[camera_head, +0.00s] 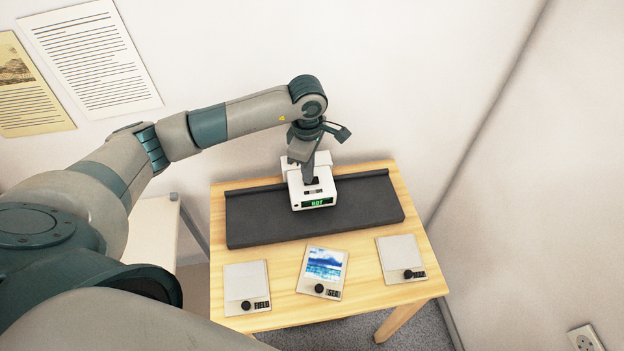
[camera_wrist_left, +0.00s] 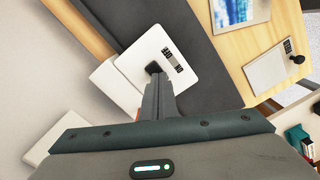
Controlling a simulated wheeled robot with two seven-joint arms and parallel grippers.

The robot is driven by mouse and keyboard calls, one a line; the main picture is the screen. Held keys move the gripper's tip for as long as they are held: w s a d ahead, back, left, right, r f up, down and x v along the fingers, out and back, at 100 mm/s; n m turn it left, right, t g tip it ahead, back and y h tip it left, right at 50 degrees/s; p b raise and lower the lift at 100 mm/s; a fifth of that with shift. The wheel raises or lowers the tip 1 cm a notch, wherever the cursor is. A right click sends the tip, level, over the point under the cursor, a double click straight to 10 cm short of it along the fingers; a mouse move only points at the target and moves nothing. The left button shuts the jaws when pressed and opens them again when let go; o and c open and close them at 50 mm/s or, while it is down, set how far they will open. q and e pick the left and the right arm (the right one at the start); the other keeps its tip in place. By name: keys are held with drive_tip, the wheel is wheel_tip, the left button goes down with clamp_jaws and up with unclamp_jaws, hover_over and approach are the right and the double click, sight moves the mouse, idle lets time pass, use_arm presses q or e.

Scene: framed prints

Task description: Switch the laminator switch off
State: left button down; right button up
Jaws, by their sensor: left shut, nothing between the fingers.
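The laminator (camera_head: 325,186) is a small white box on a dark grey slab on the wooden table. A lit green display (camera_head: 317,203) on its front reads HOT. In the left wrist view, the white top of the laminator (camera_wrist_left: 190,52) shows a small dark switch (camera_wrist_left: 153,68) beside a dark label too small to read. My left gripper (camera_head: 309,181) points down over the laminator's top, shut and empty. In the left wrist view its fingertips (camera_wrist_left: 157,80) are right at the switch and partly cover it. I cannot tell whether they touch it, or which way the switch is set.
Three panels with black knobs lie along the table's front: one labelled FIELD (camera_head: 245,283), one with a blue seascape labelled SEA (camera_head: 325,263), and a blank one (camera_head: 399,256) at right. The dark slab (camera_head: 370,205) is clear around the laminator. A wall stands close behind.

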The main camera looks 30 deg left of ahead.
use_arm(q)
drive_tip(key=shift+r, duration=0.1)
wheel_tip(320, 180, up, 7)
drive_tip(key=p, duration=0.2)
drive_tip(key=shift+p, duration=0.3)
idle(0.5)
idle(0.6)
